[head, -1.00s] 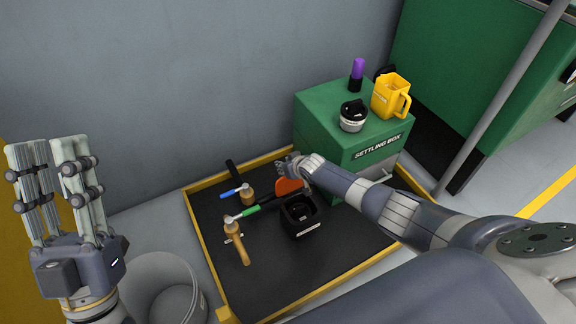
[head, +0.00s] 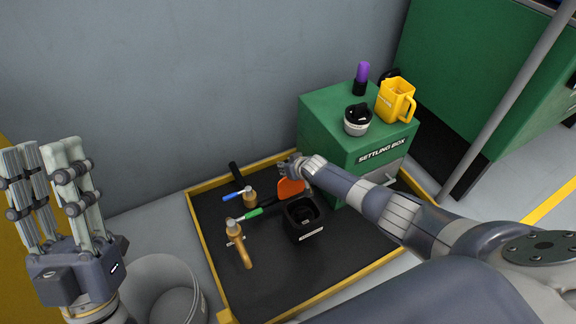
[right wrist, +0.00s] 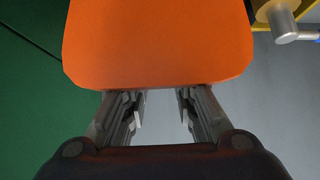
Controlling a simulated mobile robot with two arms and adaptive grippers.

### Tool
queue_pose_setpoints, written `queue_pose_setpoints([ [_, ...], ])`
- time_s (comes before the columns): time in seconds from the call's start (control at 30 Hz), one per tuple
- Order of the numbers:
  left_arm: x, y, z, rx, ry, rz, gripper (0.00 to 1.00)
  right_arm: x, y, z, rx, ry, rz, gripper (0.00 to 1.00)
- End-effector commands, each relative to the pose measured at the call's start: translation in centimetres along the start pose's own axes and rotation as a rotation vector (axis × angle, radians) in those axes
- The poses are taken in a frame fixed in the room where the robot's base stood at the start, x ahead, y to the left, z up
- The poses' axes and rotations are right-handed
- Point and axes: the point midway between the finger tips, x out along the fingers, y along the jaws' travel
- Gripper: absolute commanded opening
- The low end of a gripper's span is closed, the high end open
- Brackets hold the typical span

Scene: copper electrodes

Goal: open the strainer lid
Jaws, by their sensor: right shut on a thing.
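A black square container (head: 303,218) with a pale label and an open dark top stands on the black mat, which I take for the strainer. A flat orange piece (head: 290,188) shows just behind it; I cannot tell if it is joined to the container. My right gripper (head: 296,167) is shut at the orange piece's upper edge. In the right wrist view the orange piece (right wrist: 160,42) fills the top, beyond the gripper's fingers (right wrist: 160,100). My left gripper (head: 46,155) is open, empty and pointing up at the far left.
A green settling box (head: 335,150) carries a black-and-white cup (head: 357,119), a yellow jug (head: 392,100) and a purple-topped item (head: 361,76). Wooden-handled tools (head: 240,247) lie on the mat's left part. A yellow rim (head: 205,255) edges the mat; a pale bucket (head: 165,290) stands outside it.

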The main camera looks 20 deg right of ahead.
Motion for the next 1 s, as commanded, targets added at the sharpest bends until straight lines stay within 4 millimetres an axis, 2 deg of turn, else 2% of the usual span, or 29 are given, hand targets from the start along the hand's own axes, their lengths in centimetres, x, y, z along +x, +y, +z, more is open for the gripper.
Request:
queue_pose_setpoints([
  [0.03,-0.2,0.0,0.1,0.0,0.0,0.0,0.33,0.4,-0.5,2.6,-0.008,-0.038,-0.001,0.0],
  [0.1,-0.2,0.0,0.1,0.0,0.0,0.0,0.33,0.4,-0.5,2.6,-0.008,-0.038,-0.001,0.0],
  [0.13,-0.2,0.0,0.1,0.0,0.0,0.0,0.33,0.4,-0.5,2.6,-0.008,-0.038,-0.001,0.33],
  [0.2,-0.2,0.0,0.1,0.0,0.001,0.0,0.33,0.4,-0.5,2.6,-0.008,-0.038,-0.001,0.46],
  [0.73,-0.1,-0.1,0.1,0.001,0.002,-0.001,0.33,0.2,-0.5,2.5,-0.005,-0.038,-0.003,0.47],
  [1.0,-0.1,0.0,0.1,0.0,0.001,0.0,0.33,-1.4,-0.5,2.3,-0.004,-0.033,-0.004,0.47],
])
